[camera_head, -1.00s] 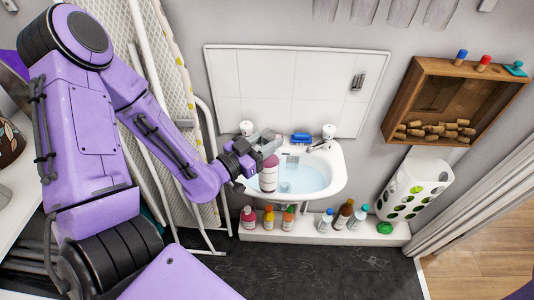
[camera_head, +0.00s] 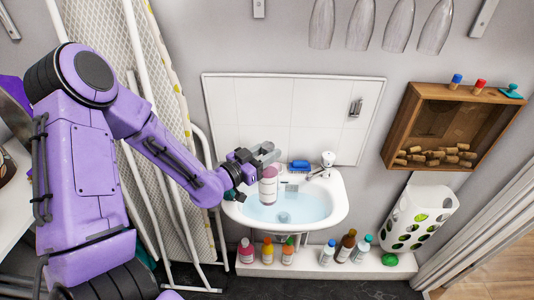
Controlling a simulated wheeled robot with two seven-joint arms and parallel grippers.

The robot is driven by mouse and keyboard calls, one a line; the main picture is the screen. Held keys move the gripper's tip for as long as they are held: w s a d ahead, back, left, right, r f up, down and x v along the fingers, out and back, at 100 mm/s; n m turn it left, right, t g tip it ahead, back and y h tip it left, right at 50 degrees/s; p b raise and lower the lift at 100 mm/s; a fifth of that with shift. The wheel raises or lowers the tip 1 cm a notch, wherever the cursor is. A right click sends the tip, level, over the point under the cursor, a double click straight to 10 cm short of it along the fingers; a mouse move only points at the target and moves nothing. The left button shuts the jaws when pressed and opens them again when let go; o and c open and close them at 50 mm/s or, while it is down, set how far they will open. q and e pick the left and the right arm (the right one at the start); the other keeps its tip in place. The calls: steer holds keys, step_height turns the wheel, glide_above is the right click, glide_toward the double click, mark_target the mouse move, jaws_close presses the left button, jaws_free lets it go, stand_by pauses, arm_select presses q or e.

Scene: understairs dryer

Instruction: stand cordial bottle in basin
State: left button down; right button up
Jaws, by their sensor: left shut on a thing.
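A pinkish bottle with a pale label (camera_head: 268,187), which looks like the cordial bottle, is upright at the back left part of the white basin (camera_head: 336,207). My left gripper (camera_head: 264,160) is shut on the bottle near its top. Its cap is hidden by the fingers. The basin holds pale blue water, and a round drain or cup-like shape shows in it. I cannot tell whether the bottle's base touches the basin. My right gripper is not in view.
A blue sponge-like item (camera_head: 299,165) and a tap (camera_head: 327,162) are at the basin's back rim. Several bottles stand on a low white ledge (camera_head: 305,265) below. A wooden box of corks (camera_head: 430,130) and a white holed holder (camera_head: 420,215) are at right. An ironing board (camera_head: 140,60) leans at left.

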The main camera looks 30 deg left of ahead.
mark_target(260, 187)
arm_select(q)
step_height(260, 187, down, 12)
steer(key=b, duration=1.1)
steer(key=shift+f, duration=0.1)
steer(key=c, duration=0.7)
jaws_free()
steer(key=shift+o, duration=0.3)
steer(key=shift+s, duration=0.15)
